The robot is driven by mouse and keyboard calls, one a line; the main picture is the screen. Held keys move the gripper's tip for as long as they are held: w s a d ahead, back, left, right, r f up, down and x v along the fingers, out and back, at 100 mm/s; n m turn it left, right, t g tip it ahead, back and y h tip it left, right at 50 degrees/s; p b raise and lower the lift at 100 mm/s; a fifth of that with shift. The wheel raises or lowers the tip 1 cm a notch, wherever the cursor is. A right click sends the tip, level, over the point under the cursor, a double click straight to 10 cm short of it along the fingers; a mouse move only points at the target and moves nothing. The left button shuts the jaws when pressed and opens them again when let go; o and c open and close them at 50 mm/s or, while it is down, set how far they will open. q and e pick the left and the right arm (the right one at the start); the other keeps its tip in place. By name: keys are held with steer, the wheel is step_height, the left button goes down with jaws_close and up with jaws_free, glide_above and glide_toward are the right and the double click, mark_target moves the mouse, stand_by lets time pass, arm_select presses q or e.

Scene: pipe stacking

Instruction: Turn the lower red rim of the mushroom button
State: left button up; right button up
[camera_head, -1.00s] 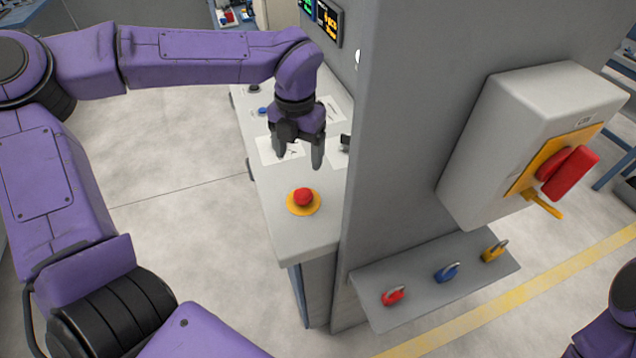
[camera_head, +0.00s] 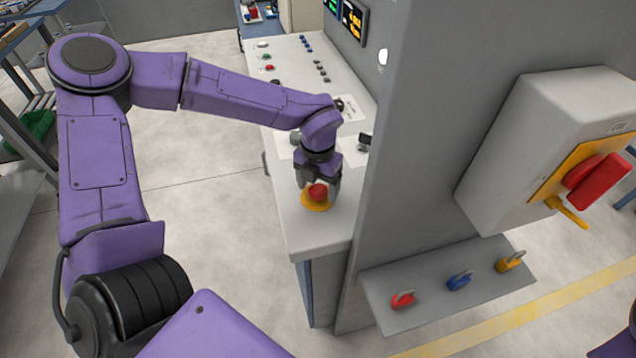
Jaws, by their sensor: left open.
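The red mushroom button (camera_head: 317,193) sits on a round yellow plate (camera_head: 316,206) near the front end of the grey console top. My left gripper (camera_head: 319,186) is open and points down at the button. Its two dark fingers are at the left and right of the red head, at its far side. I cannot tell whether they touch it. The lower red rim is too small to make out. My right gripper is not in view; only a bit of my purple right arm shows at the bottom right corner.
A grey pillar (camera_head: 400,170) stands right of the console (camera_head: 293,225). It carries a switch box (camera_head: 520,140) with a red handle (camera_head: 597,188). A shelf (camera_head: 425,318) holds red, blue and yellow padlocks. White papers lie behind the gripper.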

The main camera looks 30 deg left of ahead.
arm_select(q)
steer(key=c, duration=1)
steer(key=shift+r+m+p, duration=0.15)
steer(key=shift+m+p, duration=0.45)
steer(key=shift+p, duration=0.15)
steer(key=shift+c, duration=0.2)
steer(key=shift+m+p, duration=2.15)
steer(key=shift+m, duration=0.35)
steer(key=shift+f+m, duration=0.2)
steer(key=shift+m, duration=0.1)
steer(key=o, duration=1)
steer(key=shift+o, duration=0.2)
